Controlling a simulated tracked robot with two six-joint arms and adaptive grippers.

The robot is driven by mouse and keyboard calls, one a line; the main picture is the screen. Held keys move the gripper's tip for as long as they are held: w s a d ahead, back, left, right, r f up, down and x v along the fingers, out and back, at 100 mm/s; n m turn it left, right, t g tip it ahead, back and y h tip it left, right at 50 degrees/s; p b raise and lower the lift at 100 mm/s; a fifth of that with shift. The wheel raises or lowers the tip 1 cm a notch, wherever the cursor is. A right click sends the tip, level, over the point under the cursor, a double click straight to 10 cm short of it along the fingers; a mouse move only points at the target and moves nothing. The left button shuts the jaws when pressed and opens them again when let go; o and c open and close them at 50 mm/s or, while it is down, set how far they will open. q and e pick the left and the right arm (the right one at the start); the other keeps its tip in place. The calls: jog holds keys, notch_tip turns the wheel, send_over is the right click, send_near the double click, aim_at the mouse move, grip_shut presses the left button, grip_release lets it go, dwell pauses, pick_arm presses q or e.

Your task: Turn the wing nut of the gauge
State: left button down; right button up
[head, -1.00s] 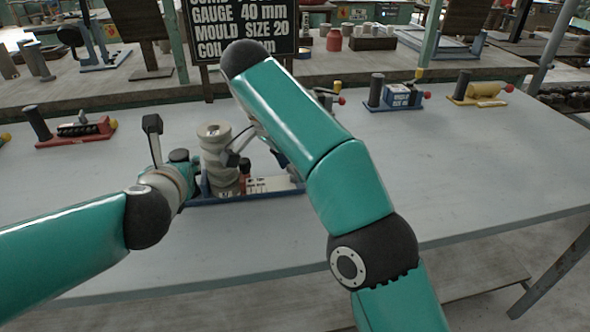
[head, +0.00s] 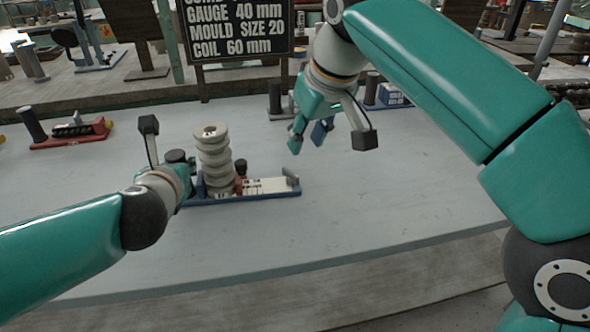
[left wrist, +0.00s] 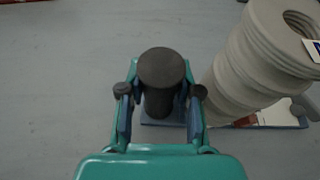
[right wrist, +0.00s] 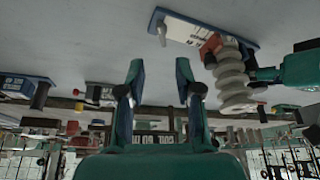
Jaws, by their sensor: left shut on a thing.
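The gauge (head: 270,193) is a blue base with a white scale, standing on the grey table. A pale grey wing nut (head: 291,174) sits at its right end; it also shows in the right wrist view (right wrist: 159,34). A ribbed cream stack (head: 214,160) stands at the gauge's left part, with a small red-brown, dark-topped piece (head: 241,169) beside it. My left gripper (left wrist: 160,100) is shut on the gauge's dark post (left wrist: 161,68). My right gripper (head: 308,142) is open and empty, above and behind the wing nut, apart from it; its two fingers show spread in the right wrist view (right wrist: 159,70).
A red-based gauge (head: 72,131) stands at the back left. Other gauges (head: 392,95) stand at the back, partly behind my right arm. A dark sign (head: 240,30) with white lettering rises behind the table. The table in front and to the right of the gauge is clear.

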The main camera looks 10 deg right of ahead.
aim_at(294, 174)
jog(key=x, duration=1)
jog(key=shift+w+f, duration=0.1)
jog(key=shift+f, duration=0.3)
